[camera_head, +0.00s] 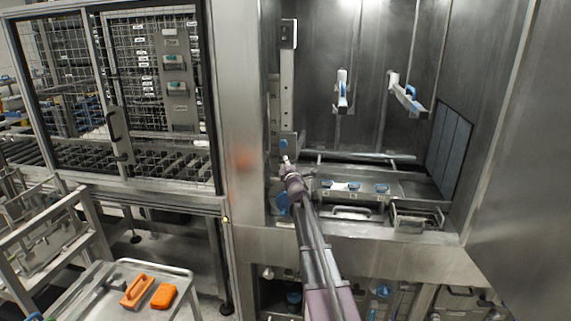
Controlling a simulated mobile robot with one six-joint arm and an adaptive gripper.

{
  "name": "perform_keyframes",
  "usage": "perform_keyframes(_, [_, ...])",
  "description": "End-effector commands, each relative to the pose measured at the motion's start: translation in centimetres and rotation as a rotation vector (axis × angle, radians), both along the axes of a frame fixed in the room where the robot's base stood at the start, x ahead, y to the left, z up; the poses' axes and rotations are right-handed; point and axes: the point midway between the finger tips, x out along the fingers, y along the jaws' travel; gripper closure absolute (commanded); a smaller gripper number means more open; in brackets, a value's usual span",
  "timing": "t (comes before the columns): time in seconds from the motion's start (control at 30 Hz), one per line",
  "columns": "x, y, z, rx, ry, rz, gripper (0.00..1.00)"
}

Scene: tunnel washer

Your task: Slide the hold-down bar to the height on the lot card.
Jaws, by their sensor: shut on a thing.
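My gripper (287,163) is at the lower end of a vertical slotted rail (287,95) on the left side of the open washer chamber. It is shut on a small part beside a blue knob (283,144), which looks like the handle of the hold-down bar; the fingers hide most of it. A thin horizontal bar (360,155), apparently the hold-down bar, runs low across the chamber to the right of my gripper. I cannot make out a lot card or any height writing.
Two blue-and-grey arms (342,92) (408,95) stick out from the chamber's back wall. A ledge with blue knobs (354,187) lies below the bar. A mesh-doored cabinet (150,90) stands left. A cart tray (185,285) holds orange items (163,296). The chamber's middle is open.

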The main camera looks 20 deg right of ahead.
Motion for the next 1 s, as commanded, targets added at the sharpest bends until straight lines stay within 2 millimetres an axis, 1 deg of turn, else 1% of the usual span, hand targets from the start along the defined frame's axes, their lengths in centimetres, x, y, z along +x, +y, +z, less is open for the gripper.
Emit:
perform_keyframes(0.37, [-0.06,0.01,-0.17,0.000,0.002,-0.001,1.00])
perform_keyframes(0.4, [-0.06,0.00,-0.17,0.000,0.002,-0.001,0.76])
perform_keyframes(0.47, [-0.06,0.00,-0.17,0.000,0.002,-0.001,0.58])
perform_keyframes(0.5, [-0.07,-0.01,-0.17,0.000,0.002,-0.001,0.46])
perform_keyframes(1.0, [-0.06,-0.07,-0.13,0.000,0.001,-0.001,0.46])
